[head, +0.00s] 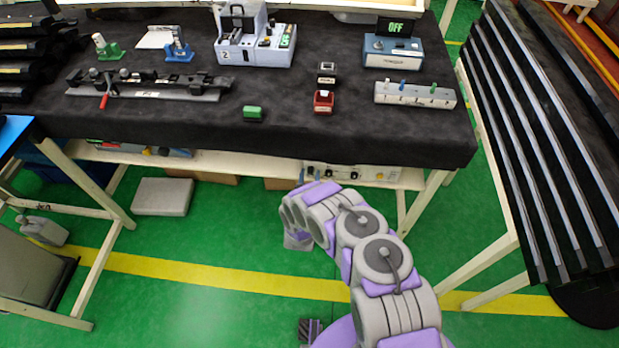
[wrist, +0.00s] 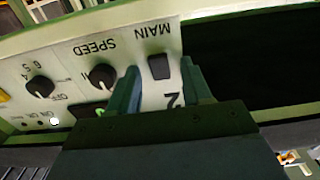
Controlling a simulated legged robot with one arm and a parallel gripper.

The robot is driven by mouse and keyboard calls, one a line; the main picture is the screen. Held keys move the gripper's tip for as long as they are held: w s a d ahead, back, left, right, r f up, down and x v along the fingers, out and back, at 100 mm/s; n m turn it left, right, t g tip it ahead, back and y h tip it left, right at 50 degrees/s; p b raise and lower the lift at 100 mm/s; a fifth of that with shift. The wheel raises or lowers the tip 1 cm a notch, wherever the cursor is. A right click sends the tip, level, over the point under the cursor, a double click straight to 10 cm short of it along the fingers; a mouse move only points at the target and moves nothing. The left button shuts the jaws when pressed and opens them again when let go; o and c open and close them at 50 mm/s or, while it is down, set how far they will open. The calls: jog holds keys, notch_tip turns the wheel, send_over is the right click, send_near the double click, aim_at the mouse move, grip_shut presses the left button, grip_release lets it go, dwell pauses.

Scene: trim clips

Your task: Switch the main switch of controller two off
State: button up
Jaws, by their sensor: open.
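In the wrist view, a pale controller panel (wrist: 72,65) appears upside down, with the labels MAIN and SPEED and a partly hidden 2. The main switch (wrist: 159,66) is a small dark rectangle beside the word MAIN. My gripper (wrist: 160,75) is open, and its two green-grey fingers appear on either side of the switch. I cannot tell whether either finger touches the panel or the switch, nor the switch's position. In the head view, a pale panel with knobs (head: 352,173) stands on the shelf under the table; my fingers cannot be made out there.
Black knobs (wrist: 40,87) and a partly hidden green display (wrist: 88,109) lie beside the switch. The dark-covered table (head: 180,125) overhangs the shelf (head: 235,162). A separate grey machine marked 2 (head: 255,45) stands on top. The green floor below is mostly open.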

jog(key=shift+w, duration=0.1)
jog(key=shift+c, duration=0.4)
grip_shut()
jog(key=shift+f+t, duration=0.2)
jog(key=shift+t, duration=0.4)
jog(key=shift+a, duration=0.1)
jog(key=shift+o, duration=0.4)
grip_release()
